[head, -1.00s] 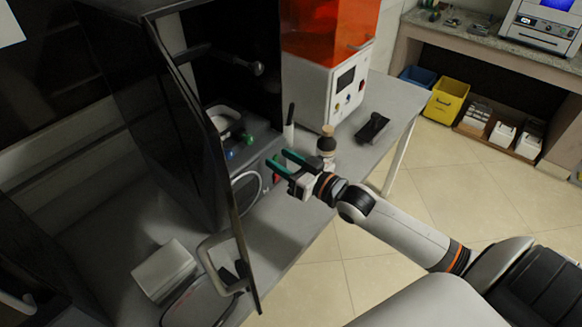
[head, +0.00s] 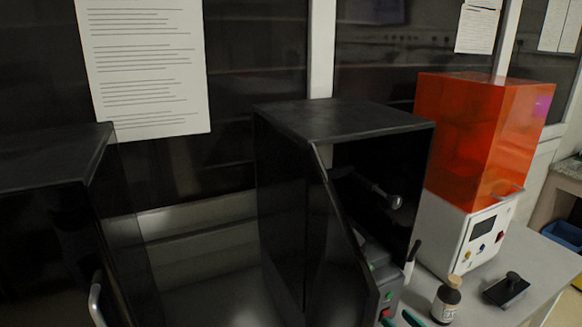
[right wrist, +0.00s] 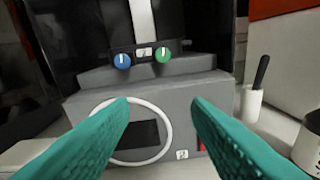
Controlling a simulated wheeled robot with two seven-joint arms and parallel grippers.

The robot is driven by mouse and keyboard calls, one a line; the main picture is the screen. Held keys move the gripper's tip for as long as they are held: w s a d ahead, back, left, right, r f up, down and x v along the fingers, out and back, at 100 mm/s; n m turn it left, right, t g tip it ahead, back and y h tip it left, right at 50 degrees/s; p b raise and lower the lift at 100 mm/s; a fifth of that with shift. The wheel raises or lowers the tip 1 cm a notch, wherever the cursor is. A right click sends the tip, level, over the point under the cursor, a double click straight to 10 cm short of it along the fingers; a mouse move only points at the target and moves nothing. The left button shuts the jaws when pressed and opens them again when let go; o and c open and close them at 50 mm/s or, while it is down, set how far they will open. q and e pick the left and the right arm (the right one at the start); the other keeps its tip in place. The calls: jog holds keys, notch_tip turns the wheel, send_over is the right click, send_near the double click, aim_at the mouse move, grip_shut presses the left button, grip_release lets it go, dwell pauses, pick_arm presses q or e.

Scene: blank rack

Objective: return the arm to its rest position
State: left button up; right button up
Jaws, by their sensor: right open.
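My right gripper (head: 399,320) shows only as teal fingertips at the bottom edge of the head view. In the right wrist view its two teal fingers (right wrist: 159,108) are spread wide with nothing between them. They point at the grey front of a machine (right wrist: 190,90) with a blue knob (right wrist: 122,61), a green knob (right wrist: 162,55) and a white ring (right wrist: 165,135). I cannot tell the exact gap to that front. The rest of my right arm is out of the head view. My left gripper is not in view.
The machine's black cabinet (head: 340,118) stands open. Another black cabinet (head: 50,170) stands at left.

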jog(key=s+a+f+g+h, duration=0.3)
jog(key=s+f+g, duration=0.3)
jog(key=s, duration=0.6)
jog(key=s+a+f+g+h, duration=0.25)
jog(key=s+f+g, duration=0.3)
jog(key=s, duration=0.55)
notch_tip(320, 180, down, 27)
jog(key=s+g, duration=0.2)
jog(key=s+d+f+g, duration=0.1)
jog(key=s+d+f, duration=0.1)
jog(key=s+f, duration=1.3)
jog(key=shift+s+d, duration=0.35)
jog(key=shift+s, duration=0.1)
